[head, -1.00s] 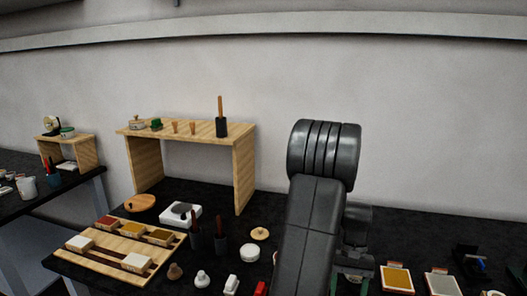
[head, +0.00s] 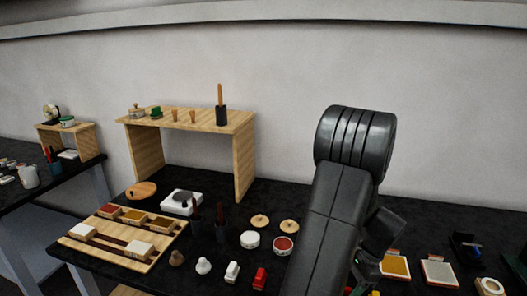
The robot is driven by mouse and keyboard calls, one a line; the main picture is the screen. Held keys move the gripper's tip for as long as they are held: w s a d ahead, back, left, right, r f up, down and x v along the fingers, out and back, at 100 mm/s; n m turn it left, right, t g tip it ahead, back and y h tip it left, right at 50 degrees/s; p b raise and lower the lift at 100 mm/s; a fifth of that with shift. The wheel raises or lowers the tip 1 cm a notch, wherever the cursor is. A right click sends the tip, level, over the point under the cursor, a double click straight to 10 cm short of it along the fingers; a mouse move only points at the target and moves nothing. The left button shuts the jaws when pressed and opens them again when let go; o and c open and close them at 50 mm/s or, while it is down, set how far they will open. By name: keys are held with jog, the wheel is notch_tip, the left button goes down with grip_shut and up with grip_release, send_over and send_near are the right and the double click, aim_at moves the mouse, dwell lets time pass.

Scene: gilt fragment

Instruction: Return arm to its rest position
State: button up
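My arm (head: 340,200) rises in the right half of the head view, with its thick ribbed joint standing against the wall. Its lower links fold down over the dark table. My gripper cannot be made out; it is hidden behind the arm or lies out of the picture. Whether it holds anything does not show.
A dark table (head: 150,180) carries a wooden shelf (head: 243,160), a wooden tray (head: 100,262), a white scale (head: 181,203), round tins (head: 284,244), a red block (head: 260,279) and framed pads (head: 396,266). The wall above is bare.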

jog(key=m+t, duration=0.1)
jog(key=m, duration=0.1)
jog(key=m+t, duration=0.1)
jog(key=m, duration=0.2)
jog(key=shift+s, duration=0.15)
jog(key=shift+a+r, duration=0.1)
